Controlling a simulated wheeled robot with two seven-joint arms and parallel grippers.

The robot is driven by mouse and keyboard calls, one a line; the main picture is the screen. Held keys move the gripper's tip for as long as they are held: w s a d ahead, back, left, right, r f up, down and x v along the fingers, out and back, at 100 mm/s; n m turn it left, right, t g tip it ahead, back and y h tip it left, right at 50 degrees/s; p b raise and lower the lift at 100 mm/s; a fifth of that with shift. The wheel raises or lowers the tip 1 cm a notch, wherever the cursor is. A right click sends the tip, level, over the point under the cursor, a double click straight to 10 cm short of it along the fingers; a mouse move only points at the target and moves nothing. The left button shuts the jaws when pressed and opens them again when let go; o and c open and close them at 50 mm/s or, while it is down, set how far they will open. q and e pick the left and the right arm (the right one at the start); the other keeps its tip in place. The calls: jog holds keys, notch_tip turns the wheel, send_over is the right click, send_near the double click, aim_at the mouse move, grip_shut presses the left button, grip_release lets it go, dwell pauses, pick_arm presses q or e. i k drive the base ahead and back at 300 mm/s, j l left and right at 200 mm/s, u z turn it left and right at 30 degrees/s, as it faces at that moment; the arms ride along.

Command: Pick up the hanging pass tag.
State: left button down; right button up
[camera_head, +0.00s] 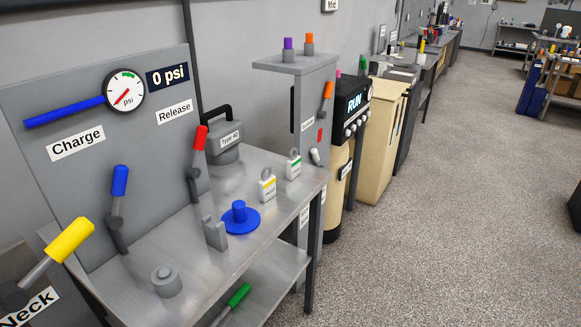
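Two small white tags with grey loops on top are near the right end of the steel bench (205,270). One has a green band (293,167); the other has a yellow band (267,188) and is nearer and further left. Their lettering is too small to read, so I cannot tell which is the pass tag. I cannot tell whether they hang or stand. Neither of my grippers is in view.
A blue spool (240,217), a grey bracket (215,234) and a grey cylinder (166,281) are on the bench. Blue (119,190) and red (199,155) levers rise near the gauge panel (60,105). A grey cabinet (313,110) stands beyond; open floor is right.

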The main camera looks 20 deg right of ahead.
aim_at(293, 165)
jog(key=l+u, duration=0.2)
jog(key=l, duration=0.25)
jog(key=l+u, duration=0.25)
jog(key=l, duration=0.2)
jog(key=k+l+u, duration=0.2)
jog(key=l, duration=0.2)
jog(key=l+u, duration=0.2)
jog(key=l, duration=0.25)
jog(key=k+l+u, duration=0.2)
jog(key=l, duration=0.2)
